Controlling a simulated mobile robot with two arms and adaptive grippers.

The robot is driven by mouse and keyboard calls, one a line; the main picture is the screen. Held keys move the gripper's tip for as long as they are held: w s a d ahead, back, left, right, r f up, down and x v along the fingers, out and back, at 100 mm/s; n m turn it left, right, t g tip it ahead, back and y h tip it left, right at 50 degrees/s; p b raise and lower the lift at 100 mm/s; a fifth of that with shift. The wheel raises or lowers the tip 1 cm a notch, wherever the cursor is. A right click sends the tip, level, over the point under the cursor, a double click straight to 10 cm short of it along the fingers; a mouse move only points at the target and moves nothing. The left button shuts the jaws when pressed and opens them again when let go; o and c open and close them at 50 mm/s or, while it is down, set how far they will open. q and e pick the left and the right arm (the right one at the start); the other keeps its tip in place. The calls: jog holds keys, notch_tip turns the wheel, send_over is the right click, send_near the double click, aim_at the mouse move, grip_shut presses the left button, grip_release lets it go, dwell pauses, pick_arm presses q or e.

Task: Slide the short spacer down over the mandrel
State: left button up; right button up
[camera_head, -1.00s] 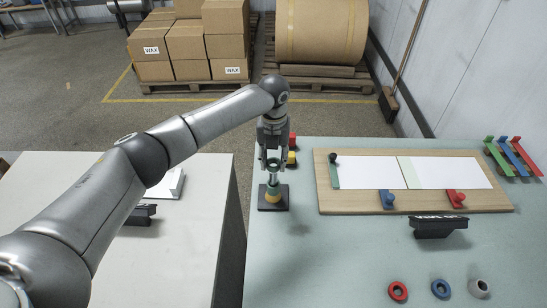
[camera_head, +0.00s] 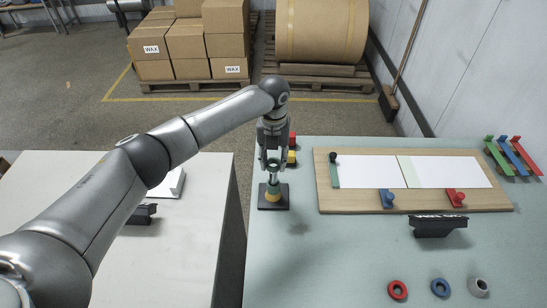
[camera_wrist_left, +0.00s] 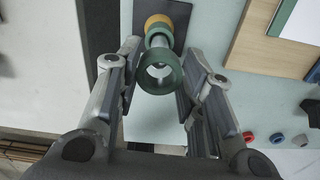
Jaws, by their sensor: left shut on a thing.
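My left gripper (camera_head: 272,165) is above the mandrel, with its fingers on either side of a green ring-shaped spacer. In the left wrist view the gripper (camera_wrist_left: 157,82) is shut on this green spacer (camera_wrist_left: 160,84), whose open bore faces the camera. The mandrel (camera_wrist_left: 158,42) is a pale upright rod on a dark square base (camera_head: 261,206). Another green ring (camera_head: 273,189) and an orange-yellow ring (camera_head: 272,198) sit low around it. The held spacer lines up closely with the rod; I cannot tell whether the rod's tip is inside it. My right gripper is not in view.
Red (camera_head: 397,291), blue (camera_head: 440,288) and grey (camera_head: 479,287) rings lie at the front right. A wooden board (camera_head: 330,205) with white sheets and a black holder (camera_head: 437,227) stand to the right. Red and yellow blocks (camera_head: 291,157) are just behind the gripper. The front middle table is clear.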

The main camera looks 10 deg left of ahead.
pick_arm(q)
jog(key=shift+f+b, duration=0.95)
jog(key=shift+f, duration=0.9)
jog(key=o, duration=1)
jog(key=shift+o, duration=0.2)
notch_tip(320, 180, up, 12)
jog(key=shift+f, duration=0.1)
